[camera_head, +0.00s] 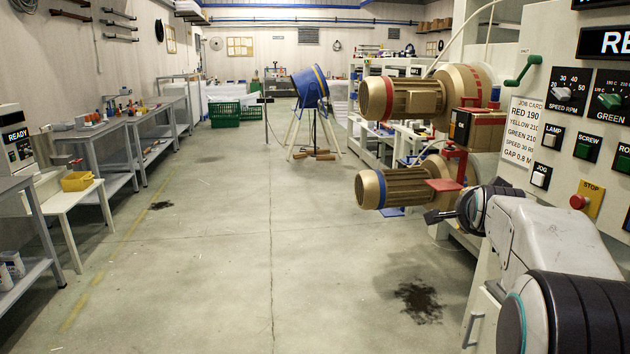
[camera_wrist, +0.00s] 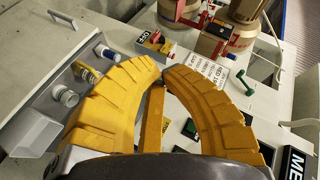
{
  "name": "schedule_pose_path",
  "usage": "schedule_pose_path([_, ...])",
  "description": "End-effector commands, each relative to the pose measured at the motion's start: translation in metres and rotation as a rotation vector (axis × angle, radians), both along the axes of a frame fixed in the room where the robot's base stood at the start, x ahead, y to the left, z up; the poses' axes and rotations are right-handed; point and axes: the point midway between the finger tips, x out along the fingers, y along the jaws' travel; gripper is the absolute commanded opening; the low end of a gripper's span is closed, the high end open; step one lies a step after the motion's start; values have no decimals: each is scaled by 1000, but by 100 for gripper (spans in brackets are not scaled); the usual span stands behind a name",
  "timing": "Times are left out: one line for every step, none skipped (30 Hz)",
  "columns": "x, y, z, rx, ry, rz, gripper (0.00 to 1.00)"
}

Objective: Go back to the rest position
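My gripper (camera_head: 440,216) is at the right in the head view, at the end of my arm, in front of the lower gold motor and left of the control panel (camera_head: 540,140). In the wrist view, its two yellow fingers (camera_wrist: 161,70) curve together and their tips meet or nearly meet. No held object shows at the tips. A yellow strip shows between the fingers; I cannot tell what it is. The panel carries a green lever (camera_head: 522,70), a job card (camera_head: 518,128), several push buttons and a red stop button (camera_head: 578,201).
Two gold motors (camera_head: 405,98) jut out left of the panel. A blue drum (camera_head: 310,86) on a stand is farther back. Workbenches (camera_head: 150,115) line the left wall. The middle floor is open, with a dark stain (camera_head: 419,302) near the panel.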

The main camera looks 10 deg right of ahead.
Motion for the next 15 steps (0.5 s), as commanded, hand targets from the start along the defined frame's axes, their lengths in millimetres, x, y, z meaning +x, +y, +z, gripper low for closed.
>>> schedule_pose_path([-11, 37, 11, -30, 86, 85, 0])
schedule_pose_path([-19, 56, 9, -49, 139, 134, 0])
schedule_pose_path([-30, 80, 7, -76, 208, 202, 0])
schedule_pose_path([-40, 97, 4, -97, 259, 254, 0])
schedule_pose_path([-51, 114, 2, -118, 308, 307, 0])
schedule_pose_path([-66, 136, -1, -148, 372, 381, 0])
schedule_pose_path([-78, 151, -4, -171, 420, 437, 0])
schedule_pose_path([-91, 166, -7, -193, 465, 493, 0])
schedule_pose_path([-109, 184, -11, -224, 522, 569, 0])
schedule_pose_path([-123, 196, -14, -247, 564, 626, 0])
schedule_pose_path([-137, 208, -17, -268, 602, 681, 0])
schedule_pose_path([-155, 221, -21, -297, 651, 753, 0])
schedule_pose_path([-168, 230, -24, -318, 685, 807, 0])
schedule_pose_path([-182, 239, -27, -338, 717, 858, 0])
schedule_pose_path([-198, 248, -31, -363, 756, 922, 0])
